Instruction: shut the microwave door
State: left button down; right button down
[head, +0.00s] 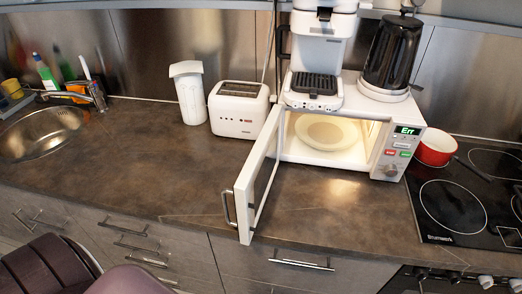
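The white microwave (402,152) stands on the counter right of the middle, with its lit inside and a pale round plate (326,131) showing. Its display reads "Err". The microwave door (246,204) is wide open, swung out from the left side towards the counter's front edge. The door handle (227,207) is a dark bar on the door's left face, near the free end. Neither of my grippers shows in the head view, and nothing is seen touching the door.
A white coffee machine (318,60) and a black kettle (392,52) stand on top of the microwave. A toaster (239,108) and a white canister (189,94) stand left of it. A red pan (436,148) and the hob (455,205) are at right. The counter (150,180) left of the door is clear.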

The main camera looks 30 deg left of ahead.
aim_at(250, 188)
jog(key=j+z, duration=0.35)
jog(key=j, duration=1.65)
jog(key=k, duration=0.05)
